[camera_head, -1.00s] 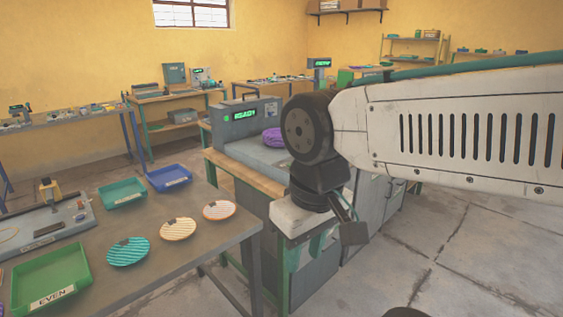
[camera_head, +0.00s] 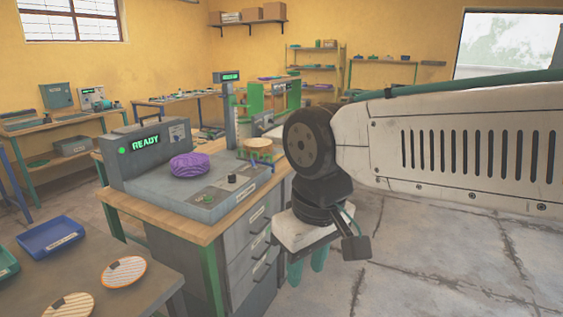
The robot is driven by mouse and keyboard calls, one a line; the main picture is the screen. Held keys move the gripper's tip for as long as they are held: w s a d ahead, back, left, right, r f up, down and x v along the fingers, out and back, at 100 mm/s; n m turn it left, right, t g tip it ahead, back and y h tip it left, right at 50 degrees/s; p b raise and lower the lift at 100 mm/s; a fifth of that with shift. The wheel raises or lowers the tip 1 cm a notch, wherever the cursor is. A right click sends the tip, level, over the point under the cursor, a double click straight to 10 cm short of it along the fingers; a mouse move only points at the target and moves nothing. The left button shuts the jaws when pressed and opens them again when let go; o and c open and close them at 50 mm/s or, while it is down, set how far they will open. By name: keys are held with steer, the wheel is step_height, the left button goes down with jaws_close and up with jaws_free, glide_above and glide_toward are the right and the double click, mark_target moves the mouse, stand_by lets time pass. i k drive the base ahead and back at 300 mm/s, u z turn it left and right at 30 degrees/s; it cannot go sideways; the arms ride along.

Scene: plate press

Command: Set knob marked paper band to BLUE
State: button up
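A grey machine (camera_head: 190,198) with a green READY display (camera_head: 145,142) stands on a wooden-topped cabinet. A small black knob (camera_head: 232,179) sits on its front panel, with a small light dot beside it. The panel lettering, including any paper band mark or colour setting, is too small to read. My gripper (camera_head: 307,264) hangs to the right of the cabinet, pointing down over the floor, apart from the machine. Its two teal fingers show a gap with nothing between them. My arm partly hides the area behind it.
A purple ribbed object (camera_head: 190,164) rests on the machine. Striped plates (camera_head: 124,272) and a blue tray (camera_head: 50,238) are on the near left table. Cabinet drawers (camera_head: 250,248) face the gripper. Open floor (camera_head: 430,260) lies to the right.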

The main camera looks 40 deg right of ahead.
mark_target(231, 178)
steer(key=z, duration=0.55)
steer(key=i, duration=1.2)
steer(key=u, duration=0.25)
